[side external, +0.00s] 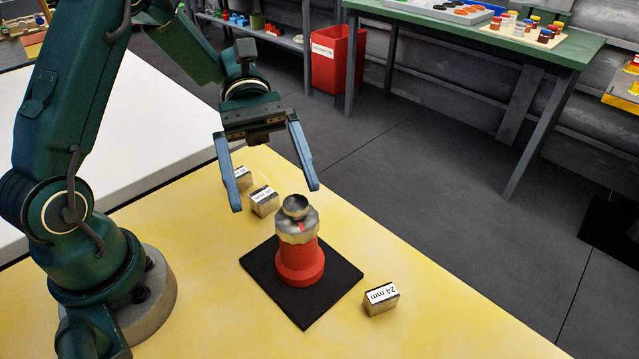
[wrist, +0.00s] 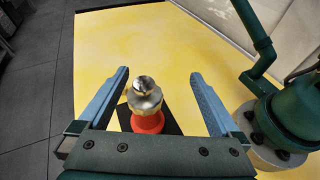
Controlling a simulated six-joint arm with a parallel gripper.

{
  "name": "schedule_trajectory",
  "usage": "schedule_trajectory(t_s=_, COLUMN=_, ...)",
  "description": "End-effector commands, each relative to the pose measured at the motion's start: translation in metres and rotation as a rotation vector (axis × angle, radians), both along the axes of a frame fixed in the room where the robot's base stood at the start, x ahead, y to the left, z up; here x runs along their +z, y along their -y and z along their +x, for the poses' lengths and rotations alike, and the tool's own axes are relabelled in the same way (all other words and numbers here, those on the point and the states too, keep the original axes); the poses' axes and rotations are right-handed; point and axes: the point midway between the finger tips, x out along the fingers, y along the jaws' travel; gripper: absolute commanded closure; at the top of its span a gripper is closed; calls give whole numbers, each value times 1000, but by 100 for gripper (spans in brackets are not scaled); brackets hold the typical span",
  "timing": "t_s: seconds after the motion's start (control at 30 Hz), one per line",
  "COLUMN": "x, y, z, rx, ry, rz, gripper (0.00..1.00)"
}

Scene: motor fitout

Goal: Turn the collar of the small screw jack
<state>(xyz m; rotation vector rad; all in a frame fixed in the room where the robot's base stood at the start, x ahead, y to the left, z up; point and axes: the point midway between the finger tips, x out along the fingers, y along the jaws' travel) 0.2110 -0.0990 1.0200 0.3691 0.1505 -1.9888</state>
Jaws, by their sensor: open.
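The small screw jack (side external: 300,262) stands upright on a black mat (side external: 340,283) on the yellow table. It has a red body, a silver collar (side external: 297,228) with a red mark, and a rounded metal top (side external: 295,206). In the wrist view the jack's collar (wrist: 146,101) shows between the fingers, above the red body (wrist: 148,122). My gripper (side external: 276,198) is open and empty. Its blue fingers are spread wide, above and a little behind the jack in the side view, and apart from it. In the wrist view my gripper (wrist: 160,88) has a finger on each side of the jack.
A metal block labelled 24 mm (side external: 381,298) lies right of the mat. Two more labelled blocks (side external: 264,201) (side external: 243,178) lie behind the jack, under my gripper. The yellow table (side external: 440,315) is clear at the front right. A green bench (side external: 480,40) and a red bin (side external: 335,58) stand beyond.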

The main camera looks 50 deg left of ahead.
Motion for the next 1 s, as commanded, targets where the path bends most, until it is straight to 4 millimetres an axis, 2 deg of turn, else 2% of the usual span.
schedule_trajectory(t_s=0.27, x=15, y=-3, z=-15, rx=-49, ry=118, rz=149, gripper=1)
schedule_trajectory(t_s=0.57, x=12, y=-5, z=-35, rx=-157, ry=321, rz=315, gripper=1)
schedule_trajectory(t_s=1.0, x=4, y=-18, z=-54, rx=-346, ry=671, rz=543, gripper=1)
